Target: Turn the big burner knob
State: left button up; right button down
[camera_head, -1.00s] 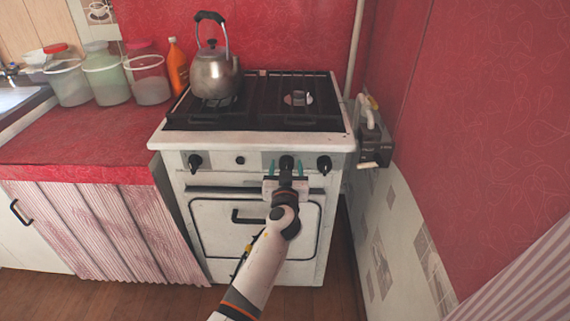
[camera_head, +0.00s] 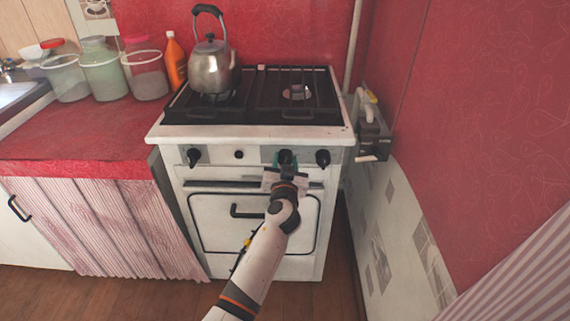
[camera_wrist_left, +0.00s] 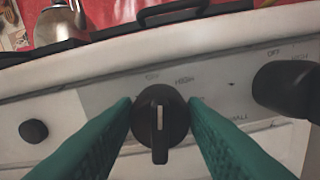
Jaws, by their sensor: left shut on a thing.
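The white stove front carries several black controls. My left gripper (camera_head: 285,165) reaches the middle-right burner knob (camera_head: 286,156) from the front. In the left wrist view its green fingers (camera_wrist_left: 160,125) stand on either side of this round black knob (camera_wrist_left: 160,118), closed on it. The pale mark on the knob runs upright in that view, in line with the fingers. Printing around it includes "HIGH". I cannot read which burner it serves. My right gripper is not in view.
Another knob (camera_head: 322,158) sits close on the right, and one (camera_head: 194,157) far left. A small black button (camera_head: 239,154) lies between. A kettle (camera_head: 212,70) stands on the back left of the stove. The oven handle (camera_head: 247,211) is below. A wall rises at right.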

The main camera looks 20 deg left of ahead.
pick_arm(q)
jog(key=m, duration=0.3)
jog(key=shift+d+m, duration=0.1)
jog(key=shift+m, duration=1.5)
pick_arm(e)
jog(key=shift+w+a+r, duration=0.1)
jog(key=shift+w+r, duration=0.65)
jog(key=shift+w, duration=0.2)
pick_arm(q)
jog(key=o, duration=1)
jog(key=shift+w, duration=0.1)
jog(key=shift+v, duration=6.05)
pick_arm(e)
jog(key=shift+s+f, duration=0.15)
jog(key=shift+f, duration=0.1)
